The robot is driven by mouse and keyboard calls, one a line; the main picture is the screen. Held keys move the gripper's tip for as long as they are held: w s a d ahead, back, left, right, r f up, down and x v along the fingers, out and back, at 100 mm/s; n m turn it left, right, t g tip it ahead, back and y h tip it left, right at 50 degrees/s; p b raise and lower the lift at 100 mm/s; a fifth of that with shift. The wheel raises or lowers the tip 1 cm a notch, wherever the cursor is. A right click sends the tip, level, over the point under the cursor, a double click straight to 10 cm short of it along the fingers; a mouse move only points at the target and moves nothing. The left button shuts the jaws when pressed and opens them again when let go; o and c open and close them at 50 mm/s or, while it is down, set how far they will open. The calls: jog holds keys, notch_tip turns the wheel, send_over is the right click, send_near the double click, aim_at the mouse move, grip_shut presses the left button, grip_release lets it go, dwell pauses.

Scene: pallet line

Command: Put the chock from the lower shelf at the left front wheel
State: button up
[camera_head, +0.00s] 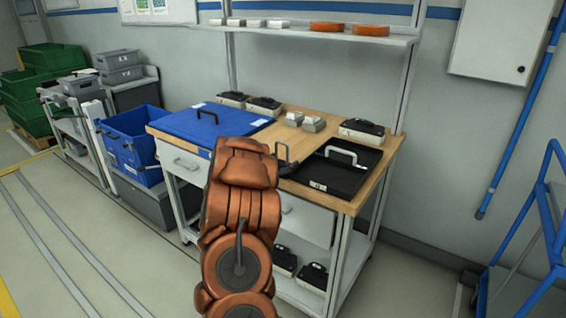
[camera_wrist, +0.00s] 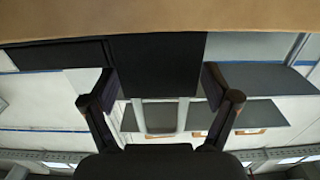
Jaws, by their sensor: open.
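I cannot make out a chock or a left front wheel in either view. The workbench's lower shelf (camera_head: 299,297) shows partly at the lower middle of the head view, with two black-and-white cases (camera_head: 313,277) on it. My arm hides the left part of that shelf. My gripper (camera_head: 284,157) is over the wooden bench top, mostly behind my arm, between the blue lid and the black tray. In the wrist view its two dark fingers (camera_wrist: 160,82) are spread, with nothing held between them.
The bench top (camera_head: 345,206) holds a blue lid (camera_head: 213,122) and a black tray (camera_head: 343,173) with grey handle. An upper shelf (camera_head: 300,32) carries white and orange pieces. A blue bin (camera_head: 133,146) stands left, a blue ladder frame (camera_head: 540,215) right. Floor is clear at left front.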

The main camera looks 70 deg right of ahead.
jog(key=shift+r, duration=0.15)
jog(key=b+v, duration=0.1)
jog(key=v, duration=1.1)
